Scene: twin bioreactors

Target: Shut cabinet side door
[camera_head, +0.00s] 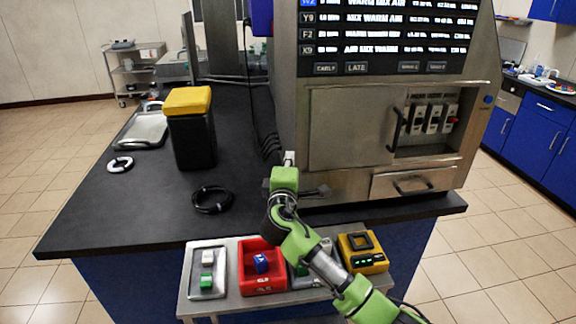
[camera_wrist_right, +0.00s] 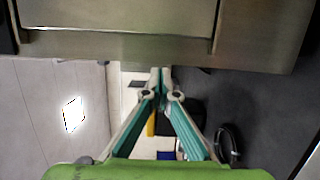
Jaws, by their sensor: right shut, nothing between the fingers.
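The steel cabinet (camera_head: 335,185) stands on the dark bench, its front facing me. Its left side is seen very steeply, and I cannot make out a side door or whether one is open there. My right gripper (camera_head: 289,157) is at the cabinet's front left lower corner, shut and empty. In the right wrist view the gripper's teal fingers (camera_wrist_right: 161,75) meet at their tips, just below a steel cabinet panel (camera_wrist_right: 120,42); I cannot tell whether they touch it. My left gripper is in neither view.
A front panel (camera_head: 350,125) with a black handle sits beside an open bay of valves (camera_head: 430,118). A drawer (camera_head: 413,182) is below. Left on the bench are a black bin with a yellow lid (camera_head: 187,101) and a cable coil (camera_head: 211,199). A tray shelf (camera_head: 228,302) stands in front.

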